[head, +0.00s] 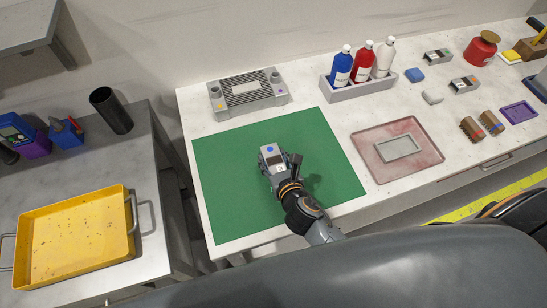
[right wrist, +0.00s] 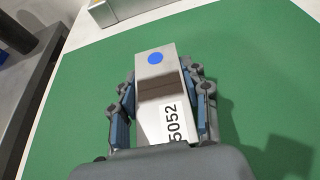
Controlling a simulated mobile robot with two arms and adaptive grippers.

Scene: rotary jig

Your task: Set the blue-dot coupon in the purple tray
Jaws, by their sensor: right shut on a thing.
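The blue-dot coupon (head: 271,153) is a small metal block with a blue dot on its top face. My right gripper (head: 276,168) is shut on it over the green mat. In the right wrist view my gripper (right wrist: 160,100) has its fingers on both sides of the coupon (right wrist: 157,73), with the blue dot at its far end and a label reading 5052 nearer the wrist. The purple tray (head: 518,112) lies at the right of the white bench and looks empty. My left gripper is not in view.
The green mat (head: 225,165) is otherwise clear. A pinkish tray (head: 366,151) with a grey frame, brushes (head: 471,129), a bottle rack (head: 360,87) and small metal blocks (head: 464,85) stand to the right. A grey device (head: 222,101) stands behind; a yellow tray (head: 75,235) is left.

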